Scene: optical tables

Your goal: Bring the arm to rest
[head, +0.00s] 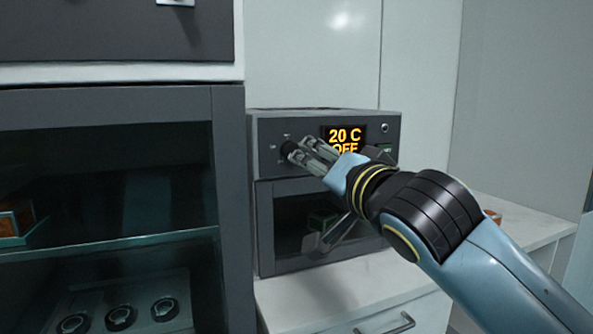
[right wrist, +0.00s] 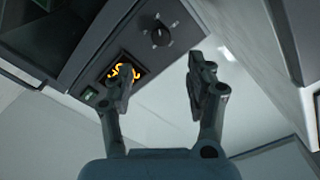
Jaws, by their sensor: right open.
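My right arm comes in from the right in the head view. Its gripper (head: 303,150) is in front of the control panel of a grey oven-like unit (head: 285,120), near a dark round knob (head: 288,148). The display (head: 344,139) reads "20 C" and "OFF", partly covered by the gripper. In the right wrist view the two fingers (right wrist: 160,75) are apart with nothing between them. The knob (right wrist: 161,33) shows beyond them, clear of both fingertips in that picture. My left gripper is not in view.
The unit stands on a white counter (head: 300,302) with a drawer handle (head: 398,324) below. A dark cabinet (head: 232,200) with several ring-like items inside stands at the left. A green item (head: 322,219) shows behind the unit's window. The counter front is clear.

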